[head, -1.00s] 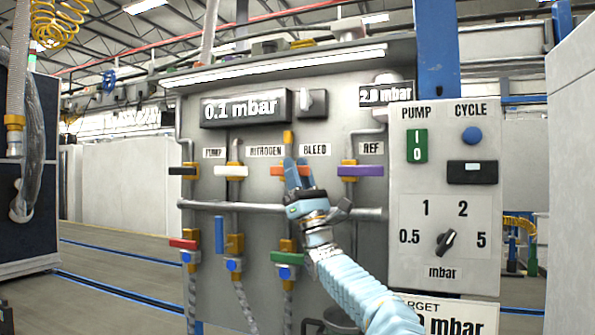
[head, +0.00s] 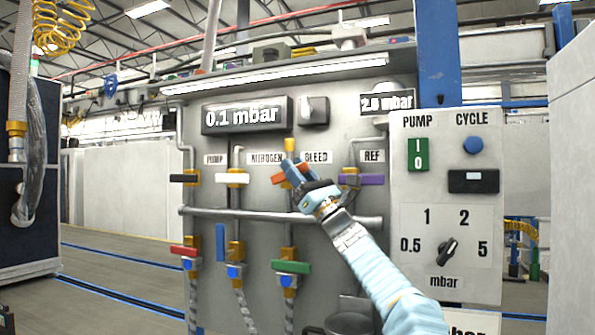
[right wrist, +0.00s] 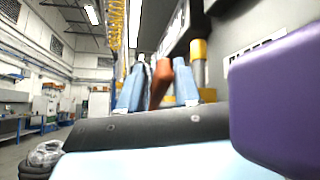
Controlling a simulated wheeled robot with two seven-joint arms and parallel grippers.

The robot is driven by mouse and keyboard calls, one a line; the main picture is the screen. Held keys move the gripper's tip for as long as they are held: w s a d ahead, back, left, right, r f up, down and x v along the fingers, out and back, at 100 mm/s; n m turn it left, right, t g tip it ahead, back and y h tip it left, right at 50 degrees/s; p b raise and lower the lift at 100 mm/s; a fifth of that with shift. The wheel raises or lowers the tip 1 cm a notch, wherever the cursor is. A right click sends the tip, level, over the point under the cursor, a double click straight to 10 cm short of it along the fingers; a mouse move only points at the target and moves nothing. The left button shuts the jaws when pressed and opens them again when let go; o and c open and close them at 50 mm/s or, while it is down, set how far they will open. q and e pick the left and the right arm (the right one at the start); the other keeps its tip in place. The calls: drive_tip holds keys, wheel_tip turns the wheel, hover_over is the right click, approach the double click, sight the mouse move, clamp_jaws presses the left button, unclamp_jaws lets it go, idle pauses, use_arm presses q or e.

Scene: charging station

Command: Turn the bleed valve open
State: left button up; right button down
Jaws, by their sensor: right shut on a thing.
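The bleed valve's orange-red handle (head: 277,179) is on the panel under the BLEED label (head: 316,157), with a yellow fitting (head: 289,145) above it. The handle is tilted, its right end higher than its left. In the right wrist view the orange handle (right wrist: 161,82) stands between the two blue fingers. My left gripper is not in view.
The purple REF handle (head: 362,180) is just right of my gripper and looms close in the right wrist view (right wrist: 275,95). The white nitrogen-side handle (head: 231,178) is to the left. A horizontal pipe (head: 225,213) runs below. The display (head: 243,115) reads 0.1 mbar.

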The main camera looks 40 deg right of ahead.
drive_tip(key=c, duration=0.9)
unclamp_jaws()
drive_tip(key=shift+o, duration=0.2)
drive_tip(key=shift+s+f+b, duration=0.15)
drive_tip(key=shift+f+b, duration=0.15)
drive_tip(key=shift+f, duration=0.05)
drive_tip(key=b+v, duration=0.7)
drive_tip(key=v, duration=0.6)
drive_tip(key=shift+s, duration=0.1)
